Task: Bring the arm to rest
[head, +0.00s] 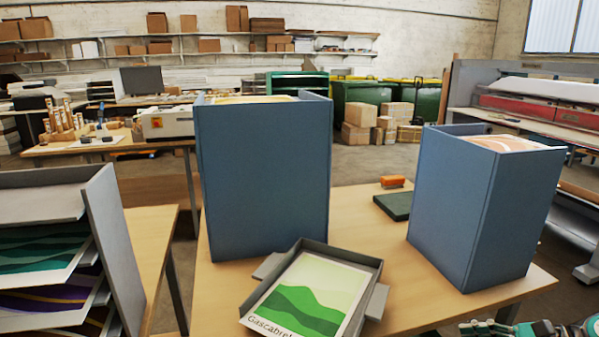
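Part of my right gripper (486,328), grey and teal, shows at the bottom right corner, by the front edge of the table (390,255). The frame edge cuts it off, so I cannot tell whether its fingers are open or shut. No held thing shows at it. My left gripper is not in view. A grey tray (372,268) at the front of the table holds a sheet (305,298) with green hills and partly cut-off lettering.
Two tall blue boxes (265,175) (480,205) with sheets inside stand on the table. A dark green pad (396,206) and an orange item (392,181) lie between them. A grey rack (118,240) of prints stands at left. A laminator-like machine (545,105) is at right.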

